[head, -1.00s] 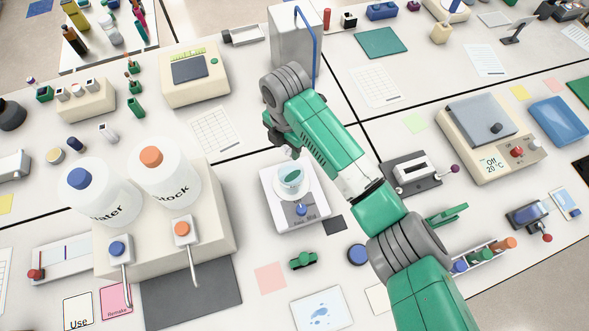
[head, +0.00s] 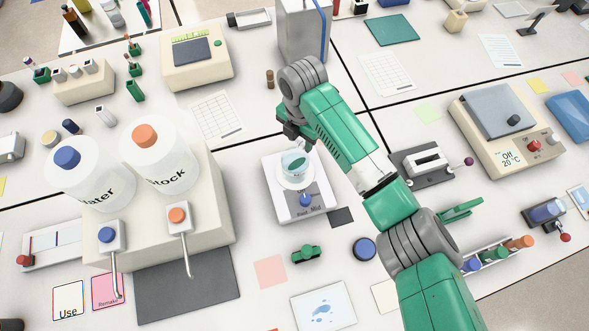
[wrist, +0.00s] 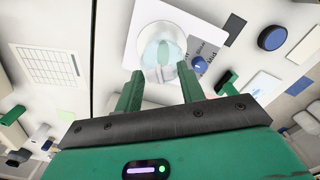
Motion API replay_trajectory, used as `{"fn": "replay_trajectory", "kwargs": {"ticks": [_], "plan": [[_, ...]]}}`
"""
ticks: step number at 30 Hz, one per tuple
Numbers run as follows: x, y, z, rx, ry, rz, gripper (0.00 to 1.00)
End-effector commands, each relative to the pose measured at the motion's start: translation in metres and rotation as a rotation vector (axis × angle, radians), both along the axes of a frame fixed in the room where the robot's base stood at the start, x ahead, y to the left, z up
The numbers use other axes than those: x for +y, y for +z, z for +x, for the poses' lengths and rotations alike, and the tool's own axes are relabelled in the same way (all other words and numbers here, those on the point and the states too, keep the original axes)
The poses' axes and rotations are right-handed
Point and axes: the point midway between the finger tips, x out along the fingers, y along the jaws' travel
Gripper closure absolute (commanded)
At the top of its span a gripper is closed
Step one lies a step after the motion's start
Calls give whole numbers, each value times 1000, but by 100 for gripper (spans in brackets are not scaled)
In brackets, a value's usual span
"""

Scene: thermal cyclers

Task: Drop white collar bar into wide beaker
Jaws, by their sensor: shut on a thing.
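The wide beaker (head: 297,172) is clear and holds teal liquid. It stands upright on a white stirrer plate (head: 318,205) with a blue knob. It also shows beyond my fingers in the wrist view (wrist: 163,42). My gripper (head: 294,142) is above the beaker's far side in the head view. In the wrist view my two green fingers (wrist: 160,76) stand apart with a small pale piece between their tips. I take this piece to be the white collar bar (wrist: 159,74). It overlaps the beaker's near edge in the picture, so its outline and height above the rim are unclear.
A dispenser stand (head: 205,225) with two large bottles is left of the stirrer plate. A blue round puck (head: 364,249) and a small green piece (head: 306,254) lie in front. A small grey device (head: 421,163) stands to the right. A tall grey box (head: 303,35) stands behind.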

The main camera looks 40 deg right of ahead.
Motion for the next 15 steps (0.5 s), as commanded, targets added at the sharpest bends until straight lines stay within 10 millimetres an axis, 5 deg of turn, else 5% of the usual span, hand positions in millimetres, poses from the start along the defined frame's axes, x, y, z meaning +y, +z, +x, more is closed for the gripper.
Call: {"fn": "replay_trajectory", "kwargs": {"ticks": [4, 5, 8, 15], "plan": [[0, 2, 0, 0, 0, 0, 83], [0, 2, 0, 0, 0, 0, 55], [0, 2, 0, 0, 0, 0, 36], [0, 2, 0, 0, 0, 0, 36]]}}
